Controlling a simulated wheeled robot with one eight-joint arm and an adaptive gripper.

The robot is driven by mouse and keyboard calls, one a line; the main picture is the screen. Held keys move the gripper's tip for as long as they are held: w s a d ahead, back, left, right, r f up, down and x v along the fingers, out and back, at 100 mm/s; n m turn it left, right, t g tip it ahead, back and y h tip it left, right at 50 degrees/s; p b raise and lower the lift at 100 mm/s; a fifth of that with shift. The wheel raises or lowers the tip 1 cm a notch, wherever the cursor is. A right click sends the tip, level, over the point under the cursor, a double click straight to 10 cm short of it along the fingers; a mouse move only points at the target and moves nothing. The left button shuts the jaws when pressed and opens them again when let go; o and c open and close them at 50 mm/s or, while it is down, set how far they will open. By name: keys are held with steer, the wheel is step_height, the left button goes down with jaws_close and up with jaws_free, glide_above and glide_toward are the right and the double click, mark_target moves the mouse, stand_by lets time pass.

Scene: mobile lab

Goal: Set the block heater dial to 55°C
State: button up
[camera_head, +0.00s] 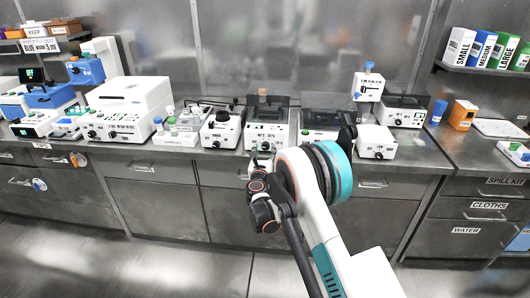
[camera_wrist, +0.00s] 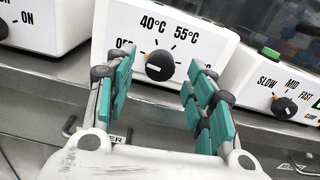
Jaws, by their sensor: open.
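The block heater (camera_wrist: 220,42) is a white box with a black dial (camera_wrist: 159,66) on its front, labelled OFF, 40°C and 55°C. In the head view the block heater (camera_head: 271,131) stands on the bench behind my gripper (camera_head: 258,168). In the wrist view my gripper (camera_wrist: 160,77) is open, with teal-padded fingers to the left and right of the dial. Nothing is held. I cannot tell whether the fingers touch the dial.
A device with a SLOW, MID, FAST dial (camera_wrist: 284,106) stands close on the right. Another white device (camera_wrist: 45,22) with an ON label is on the left. Drawers with handles (camera_head: 374,184) lie below the bench edge. Other instruments crowd the bench.

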mark_target(266, 146)
steer(key=shift+w+d+b, duration=0.1)
steer(key=shift+w+b, duration=0.2)
steer(key=shift+w, duration=1.15)
steer(key=c, duration=1.1)
steer(key=shift+o, duration=0.2)
